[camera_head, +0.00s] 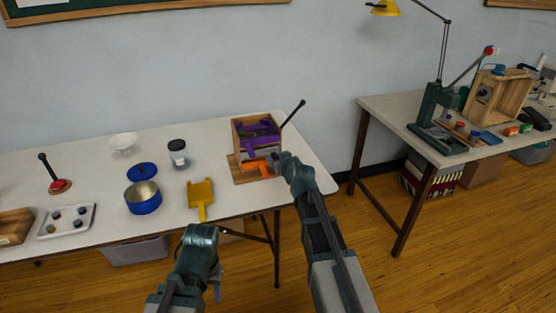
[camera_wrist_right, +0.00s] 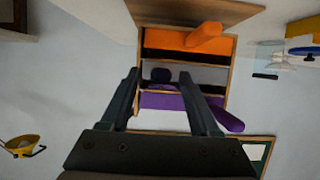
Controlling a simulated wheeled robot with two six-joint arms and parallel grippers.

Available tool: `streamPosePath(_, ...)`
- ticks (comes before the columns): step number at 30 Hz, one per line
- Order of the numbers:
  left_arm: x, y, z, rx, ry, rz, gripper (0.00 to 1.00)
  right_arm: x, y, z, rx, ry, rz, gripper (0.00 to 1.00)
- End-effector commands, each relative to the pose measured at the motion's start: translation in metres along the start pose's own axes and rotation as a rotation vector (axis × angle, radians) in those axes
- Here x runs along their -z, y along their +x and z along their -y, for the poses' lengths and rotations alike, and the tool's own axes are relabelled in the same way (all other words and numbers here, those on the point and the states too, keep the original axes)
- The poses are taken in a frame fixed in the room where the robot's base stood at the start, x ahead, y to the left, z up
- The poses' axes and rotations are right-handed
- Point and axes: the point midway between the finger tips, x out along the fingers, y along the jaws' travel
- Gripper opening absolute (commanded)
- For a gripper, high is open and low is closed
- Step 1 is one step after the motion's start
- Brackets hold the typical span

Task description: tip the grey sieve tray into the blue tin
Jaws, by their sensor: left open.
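The blue tin (camera_head: 143,204) stands open on the table, its blue lid (camera_head: 142,171) lying behind it. A wooden rack (camera_head: 245,175) at the table's right end holds purple (camera_head: 255,132) and orange (camera_head: 256,168) trays. In the right wrist view, the grey sieve tray (camera_wrist_right: 205,75) sits in the rack between the orange and purple trays. My right gripper (camera_wrist_right: 165,75) is open in front of it, the dark end of its handle (camera_wrist_right: 160,75) showing between the fingers; contact cannot be told. My left gripper (camera_head: 217,288) is open and empty, low before the table.
A yellow tray (camera_head: 201,192) lies near the front edge, between tin and rack. A jar (camera_head: 178,154), a white bowl (camera_head: 123,141), a white tray of small pots (camera_head: 66,221) and a red-based stamp (camera_head: 60,185) are also on the table. A dark lever (camera_head: 293,113) rises beside the rack.

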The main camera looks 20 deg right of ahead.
Motion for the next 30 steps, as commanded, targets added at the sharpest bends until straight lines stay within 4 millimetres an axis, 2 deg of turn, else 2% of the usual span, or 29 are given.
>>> streamPosePath(1, 0.0000, 0.0000, 0.0000, 0.000, 0.000, 0.000, 0.50, 0.0000, -0.0001, 0.0000, 0.000, 0.000, 0.000, 0.55)
streamPosePath(10, 0.0000, 0.0000, 0.0000, 0.000, 0.000, 0.000, 0.50, -0.0001, -0.0001, -0.0001, 0.000, 0.000, 0.000, 0.01)
streamPosePath(15, 0.0000, 0.0000, 0.0000, 0.000, 0.000, 0.000, 0.50, -0.0001, -0.0002, 0.0000, 0.000, 0.000, 0.000, 0.00)
streamPosePath(16, 0.0000, 0.0000, 0.0000, 0.000, 0.000, 0.000, 0.50, -0.0001, -0.0001, 0.0000, 0.000, 0.000, 0.000, 0.23)
streamPosePath(20, 0.0000, 0.0000, 0.0000, 0.000, 0.000, 0.000, 0.50, -0.0001, -0.0001, 0.0000, 0.000, 0.000, 0.000, 0.00)
streamPosePath(30, -0.0001, -0.0016, 0.0002, 0.000, 0.000, 0.000, 0.50, 0.0015, -0.0007, 0.0000, 0.000, 0.000, 0.000, 0.00)
